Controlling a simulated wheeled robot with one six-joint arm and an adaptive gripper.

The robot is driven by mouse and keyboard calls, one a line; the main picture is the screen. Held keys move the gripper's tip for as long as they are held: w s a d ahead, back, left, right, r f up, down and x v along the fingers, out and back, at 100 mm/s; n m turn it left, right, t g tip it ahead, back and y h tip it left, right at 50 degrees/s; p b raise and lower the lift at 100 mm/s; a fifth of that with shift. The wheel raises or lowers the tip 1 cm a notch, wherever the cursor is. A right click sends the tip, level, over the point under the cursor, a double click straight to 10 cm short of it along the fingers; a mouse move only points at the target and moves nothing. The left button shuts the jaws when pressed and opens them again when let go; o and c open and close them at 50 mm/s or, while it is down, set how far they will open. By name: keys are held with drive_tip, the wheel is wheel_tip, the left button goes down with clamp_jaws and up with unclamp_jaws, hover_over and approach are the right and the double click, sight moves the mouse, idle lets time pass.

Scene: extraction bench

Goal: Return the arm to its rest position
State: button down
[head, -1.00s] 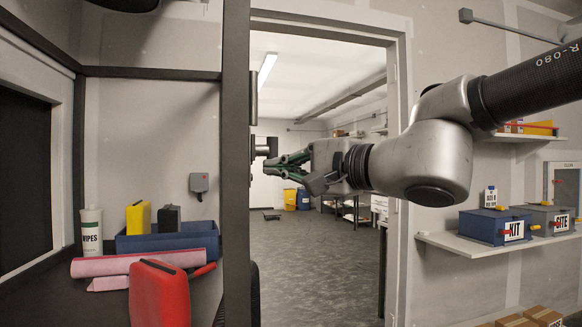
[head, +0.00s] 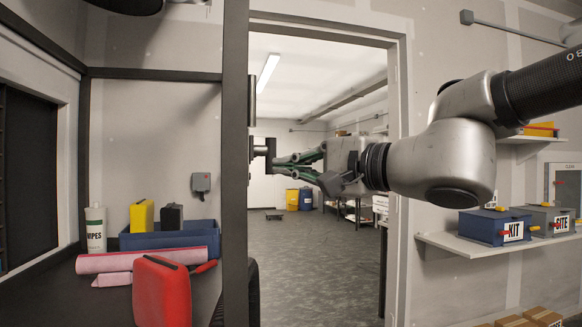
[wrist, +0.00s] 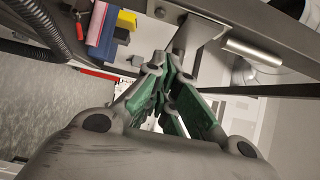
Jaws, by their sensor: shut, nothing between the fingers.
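My gripper (head: 278,166) is at the middle of the head view, pointing left towards the dark upright post (head: 236,170). Its green-lined fingers are closed together and hold nothing. The fingertips are close to a dark bracket-like handle (head: 270,148) on the post; I cannot tell whether they touch it. My arm stretches in from the right side of the head view.
Left of the post, a bench holds a blue tray (head: 150,241), a red container (head: 160,293), pink rolls (head: 112,262) and a wipes canister (head: 96,230). Right, a shelf (head: 470,246) carries a blue kit box (head: 494,226) and a grey box (head: 549,219). Behind is an open doorway.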

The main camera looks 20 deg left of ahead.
drive_tip(key=s+d+f+n+g+h, duration=0.1)
drive_tip(key=s+d+f+n+g, duration=0.4)
drive_tip(key=s+f, duration=0.45)
drive_tip(key=w+d+f+n+t+h, duration=0.1)
drive_tip(key=w+d+f+h, duration=0.4)
drive_tip(key=d, duration=0.7)
drive_tip(key=d+f+n+h, duration=0.1)
drive_tip(key=d+f+h, duration=0.2)
drive_tip(key=d+f, duration=0.55)
drive_tip(key=w+d+f+t+h, duration=0.1)
drive_tip(key=w+d+f+h, duration=0.25)
drive_tip(key=d, duration=1.05)
drive_tip(key=s+d+m+t+h, duration=0.2)
drive_tip(key=d+h, duration=0.3)
drive_tip(key=d, duration=1.4)
drive_tip(key=shift+s+r+m, duration=0.2)
drive_tip(key=shift+s+m, duration=0.5)
drive_tip(key=shift+m, duration=0.2)
